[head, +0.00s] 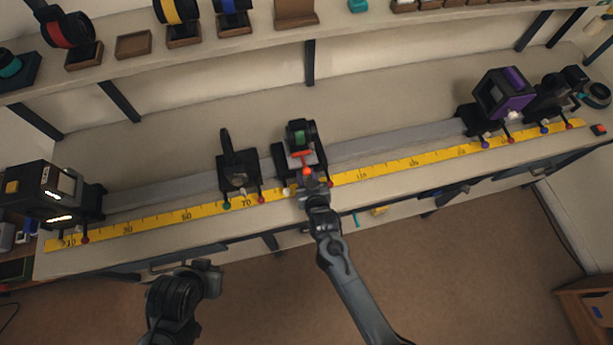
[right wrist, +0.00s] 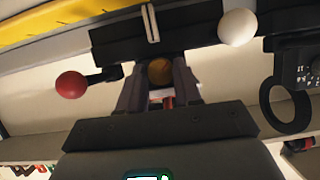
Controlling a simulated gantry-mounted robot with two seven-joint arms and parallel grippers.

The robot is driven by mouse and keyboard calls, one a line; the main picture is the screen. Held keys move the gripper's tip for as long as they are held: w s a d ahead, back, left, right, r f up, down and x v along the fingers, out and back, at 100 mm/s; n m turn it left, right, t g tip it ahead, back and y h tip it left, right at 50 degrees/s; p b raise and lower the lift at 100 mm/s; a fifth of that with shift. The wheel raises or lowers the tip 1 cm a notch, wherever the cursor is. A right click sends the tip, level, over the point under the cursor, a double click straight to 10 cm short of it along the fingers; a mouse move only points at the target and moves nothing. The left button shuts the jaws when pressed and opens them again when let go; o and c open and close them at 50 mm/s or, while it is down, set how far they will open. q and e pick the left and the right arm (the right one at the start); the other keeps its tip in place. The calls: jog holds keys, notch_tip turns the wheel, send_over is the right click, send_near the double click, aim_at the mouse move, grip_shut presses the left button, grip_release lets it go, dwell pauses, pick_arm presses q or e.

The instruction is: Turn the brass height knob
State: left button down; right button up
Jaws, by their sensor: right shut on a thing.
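The brass height knob (right wrist: 159,71) shows in the right wrist view as a small round brown-gold end between my two fingers. My right gripper (right wrist: 158,85) is shut on it, one finger on each side, and the fingers hide its flanks. In the head view my right gripper (head: 310,184) is at the front of the middle black carriage (head: 281,160), which carries a holder with a green-marked part (head: 299,136). The knob cannot be made out there. My left gripper (head: 206,272) hangs in front of the bench, away from the carriages; its jaws are unclear.
A red ball knob (right wrist: 71,85) and a white ball knob (right wrist: 237,27) flank the brass knob. A yellow scale (head: 186,216) runs along the bench front. Another carriage (head: 238,176) stands close on the left. The rail (head: 400,140) is clear to the right.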

jog(key=shift+d+m+y+p, duration=0.1)
jog(key=shift+m+y+p, duration=0.35)
jog(key=shift+m, duration=0.25)
jog(key=shift+m+y, duration=0.55)
jog(key=shift+m, duration=0.05)
jog(key=o, duration=1)
jog(key=shift+o, duration=0.2)
